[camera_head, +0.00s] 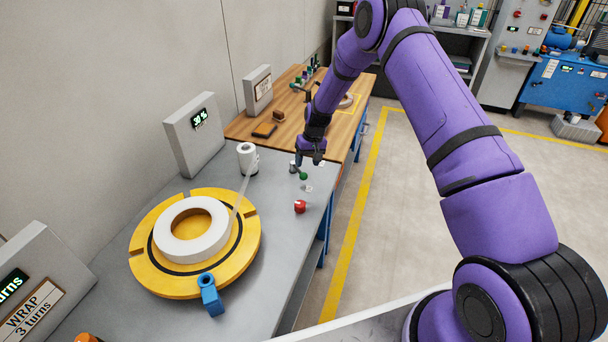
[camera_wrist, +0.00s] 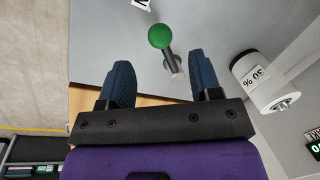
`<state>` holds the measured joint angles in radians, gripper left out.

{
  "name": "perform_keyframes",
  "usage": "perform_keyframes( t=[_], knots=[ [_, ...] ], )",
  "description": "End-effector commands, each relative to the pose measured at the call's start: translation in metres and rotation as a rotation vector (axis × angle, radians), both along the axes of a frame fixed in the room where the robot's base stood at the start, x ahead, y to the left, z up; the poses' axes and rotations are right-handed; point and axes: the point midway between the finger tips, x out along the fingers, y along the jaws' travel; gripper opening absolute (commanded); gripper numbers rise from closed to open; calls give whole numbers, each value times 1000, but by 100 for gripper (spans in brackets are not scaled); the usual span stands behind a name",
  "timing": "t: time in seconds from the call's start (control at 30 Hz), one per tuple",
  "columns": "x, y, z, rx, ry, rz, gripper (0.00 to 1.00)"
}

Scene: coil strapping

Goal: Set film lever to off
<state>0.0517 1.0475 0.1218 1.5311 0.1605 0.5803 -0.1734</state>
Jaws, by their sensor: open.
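The film lever has a green ball knob (camera_head: 303,176) on a short stem and stands on the grey bench beside a small white label. In the wrist view the green knob (camera_wrist: 160,36) and its grey stem (camera_wrist: 170,62) lie ahead of and between my two fingers. My gripper (camera_head: 311,158) is open and empty, just above and behind the lever in the head view. In the wrist view its dark blue fingertips (camera_wrist: 160,64) are spread apart. I cannot tell whether either finger touches the stem. The label's wording is too small to read.
A red knob (camera_head: 299,207) stands nearer on the bench. A white film roll (camera_head: 247,160) stands to the left, its film strip running to a white coil (camera_head: 190,231) on a yellow turntable (camera_head: 150,268). A display (camera_head: 194,133) reads 30 %. A wooden bench (camera_head: 270,130) lies behind.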

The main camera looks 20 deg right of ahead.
Motion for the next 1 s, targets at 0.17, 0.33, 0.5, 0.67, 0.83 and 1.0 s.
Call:
perform_keyframes(
  t=[0.17, 0.33, 0.5, 0.67, 0.83, 1.0],
  knots=[
    [-1, 6, -32, 0, 2, -1, 58],
    [-1, 10, -53, 0, 0, -1, 58],
    [0, 12, -62, 0, -1, -1, 58],
    [-1, 12, -64, 0, -1, -1, 58],
    [-1, 12, -64, 0, -1, 0, 51],
    [-1, 12, -63, 0, -1, 0, 12]
  ],
)
